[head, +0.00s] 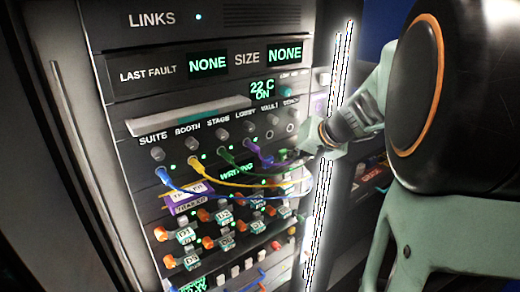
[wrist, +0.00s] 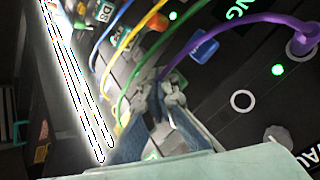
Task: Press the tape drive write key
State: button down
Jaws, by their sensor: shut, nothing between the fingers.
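A green display reading WRITING (head: 238,171) sits mid-panel in the head view, below the patch cables; its end also shows in the wrist view (wrist: 240,10). A row of pale keys (wrist: 122,72) shows in the wrist view behind the cables, and pale keys (head: 288,186) show right of the display in the head view. I cannot read which one is the write key. My gripper (head: 291,156) is shut and empty, close to the panel's right side below the jacks. In the wrist view its fingertips (wrist: 171,94) are beside the keys; contact cannot be told.
Blue, yellow, green and purple (head: 265,160) cables loop across the panel near my gripper. Labelled switches (head: 225,216) and orange knobs (head: 160,234) lie below. A bright patterned strip (head: 321,200) runs down the rack's right edge. Knobs (head: 222,133) sit above.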

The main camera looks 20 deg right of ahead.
jog(key=shift+s, duration=0.1)
jog(key=shift+s+d+b, duration=0.3)
jog(key=shift+s+b, duration=0.2)
jog(key=shift+s, duration=0.2)
jog(key=shift+s+d+b, duration=0.3)
jog(key=shift+s+b, duration=0.1)
jog(key=shift+s, duration=0.4)
jog(key=shift+s+d+b, duration=0.25)
jog(key=shift+s+b, duration=0.1)
jog(key=shift+s, duration=0.4)
jog(key=shift+s+d+b, duration=0.3)
jog(key=shift+s+b, duration=0.1)
jog(key=shift+s, duration=0.4)
